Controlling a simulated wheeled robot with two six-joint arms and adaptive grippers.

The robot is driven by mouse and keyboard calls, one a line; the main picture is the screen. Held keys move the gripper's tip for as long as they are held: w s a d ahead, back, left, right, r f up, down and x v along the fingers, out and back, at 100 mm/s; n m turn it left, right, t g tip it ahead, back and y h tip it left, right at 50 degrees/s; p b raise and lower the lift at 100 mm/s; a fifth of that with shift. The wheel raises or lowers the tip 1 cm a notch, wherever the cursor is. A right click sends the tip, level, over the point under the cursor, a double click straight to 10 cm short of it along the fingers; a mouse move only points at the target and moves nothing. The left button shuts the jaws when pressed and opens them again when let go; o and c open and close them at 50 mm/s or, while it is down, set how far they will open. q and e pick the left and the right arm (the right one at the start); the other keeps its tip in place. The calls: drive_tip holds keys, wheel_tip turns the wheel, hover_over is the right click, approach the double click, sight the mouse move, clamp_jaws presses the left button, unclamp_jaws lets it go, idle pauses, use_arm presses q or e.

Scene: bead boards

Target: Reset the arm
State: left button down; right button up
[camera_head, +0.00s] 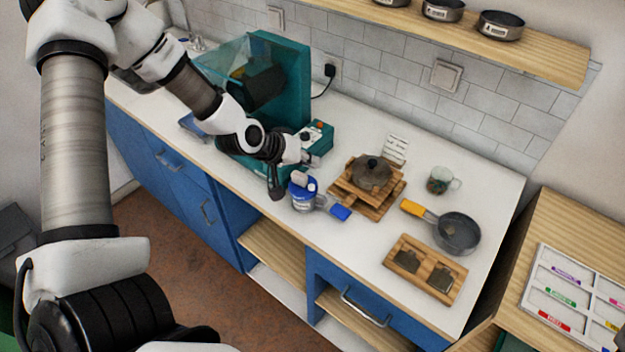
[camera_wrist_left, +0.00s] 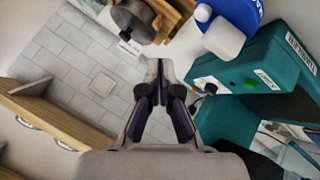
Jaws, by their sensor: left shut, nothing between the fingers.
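My left arm comes in from the left over the white counter (camera_head: 300,238). My left gripper (camera_head: 306,158) is in front of the teal machine (camera_head: 290,75), near its control box. In the left wrist view the gripper (camera_wrist_left: 160,72) is shut, with its fingertips together and nothing between them. The blue-and-white container (camera_head: 303,192) stands below and close to it on the counter. It also shows in the left wrist view (camera_wrist_left: 228,38). My right gripper does not show.
A dark pot (camera_head: 372,172) sits on a wooden stand. A pan (camera_head: 458,232), a glass mug (camera_head: 438,181) and a wooden board (camera_head: 425,285) stand to the right. A wall shelf (camera_head: 480,38) holds bowls. A labelled tray (camera_head: 540,285) lies on the side cabinet. The counter's front strip is clear.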

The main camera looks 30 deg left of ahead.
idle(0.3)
use_arm(q)
drive_tip(key=s+d+f+m+g+y, duration=0.2)
drive_tip(key=s+d+f+g, duration=0.25)
drive_tip(key=s+f, duration=0.75)
drive_tip(key=s+d+f+m+g+y, duration=0.15)
drive_tip(key=s+d+f+g, duration=0.3)
drive_tip(key=s+f, duration=0.75)
drive_tip(key=s+f+b, duration=0.4)
drive_tip(key=f+b, duration=0.1)
drive_tip(key=b, duration=0.3)
drive_tip(key=shift+t, duration=0.3)
drive_tip(key=shift+m, duration=0.25)
drive_tip(key=shift+w, duration=0.15)
